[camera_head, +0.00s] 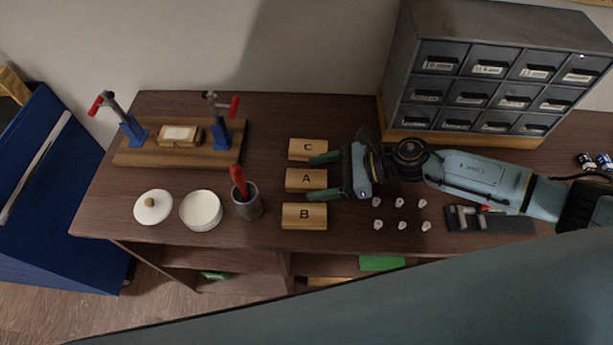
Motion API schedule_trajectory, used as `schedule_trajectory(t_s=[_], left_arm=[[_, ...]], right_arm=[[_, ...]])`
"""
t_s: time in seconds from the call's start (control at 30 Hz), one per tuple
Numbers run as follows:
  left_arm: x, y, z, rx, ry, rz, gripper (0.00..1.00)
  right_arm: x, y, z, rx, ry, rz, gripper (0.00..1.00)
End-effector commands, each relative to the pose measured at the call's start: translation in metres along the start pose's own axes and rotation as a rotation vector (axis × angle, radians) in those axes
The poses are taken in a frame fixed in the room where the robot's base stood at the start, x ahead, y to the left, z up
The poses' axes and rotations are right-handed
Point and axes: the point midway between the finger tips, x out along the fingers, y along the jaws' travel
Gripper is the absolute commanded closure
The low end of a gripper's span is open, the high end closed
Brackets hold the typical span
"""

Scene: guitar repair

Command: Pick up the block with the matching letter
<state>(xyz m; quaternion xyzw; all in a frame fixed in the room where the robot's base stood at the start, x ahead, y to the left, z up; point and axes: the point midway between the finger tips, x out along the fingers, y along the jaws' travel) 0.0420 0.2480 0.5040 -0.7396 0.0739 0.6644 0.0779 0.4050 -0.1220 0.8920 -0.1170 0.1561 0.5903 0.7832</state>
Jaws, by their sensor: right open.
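Three wooden blocks lie in a column on the dark bench: block C (308,147) at the back, block A (300,180) in the middle, block B (304,216) in front. My right gripper (322,177) comes in from the right and is open. Its green fingers reach over the right ends of the blocks, one near C's front edge and one near A's front edge, with A's right end between them. I cannot tell whether they touch. A wooden fixture (129,155) with two clamps holds a small block with a pale label (179,134); no letter is readable there. My left gripper is not in view.
A cup with a red-handled tool (248,205), an open round tin (201,211) and a white lid (152,207) stand left of the blocks. Several small pegs (401,213) lie right of B. A drawer cabinet (490,65) stands behind my right arm.

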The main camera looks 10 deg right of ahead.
Motion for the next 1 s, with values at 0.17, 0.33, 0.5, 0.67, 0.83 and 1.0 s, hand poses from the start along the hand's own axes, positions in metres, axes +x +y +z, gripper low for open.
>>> schedule_trajectory(t_s=[0.17,0.33,0.5,0.67,0.83,1.0], left_arm=[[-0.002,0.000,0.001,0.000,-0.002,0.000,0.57],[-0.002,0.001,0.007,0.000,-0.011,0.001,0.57],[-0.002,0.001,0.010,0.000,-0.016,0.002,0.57],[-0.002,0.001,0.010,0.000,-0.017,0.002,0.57],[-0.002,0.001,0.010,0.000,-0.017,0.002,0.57],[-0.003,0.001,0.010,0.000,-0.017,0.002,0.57]], right_arm=[[0.016,-0.001,0.000,0.000,0.001,-0.002,0.29],[0.017,-0.001,-0.001,0.000,0.001,-0.002,0.29],[0.017,-0.001,-0.001,0.000,0.001,-0.001,0.44],[0.017,-0.001,-0.001,0.000,0.001,-0.001,0.64],[0.017,-0.001,0.000,0.000,0.000,-0.002,0.78],[0.016,-0.001,0.001,0.000,0.000,-0.002,0.78]])
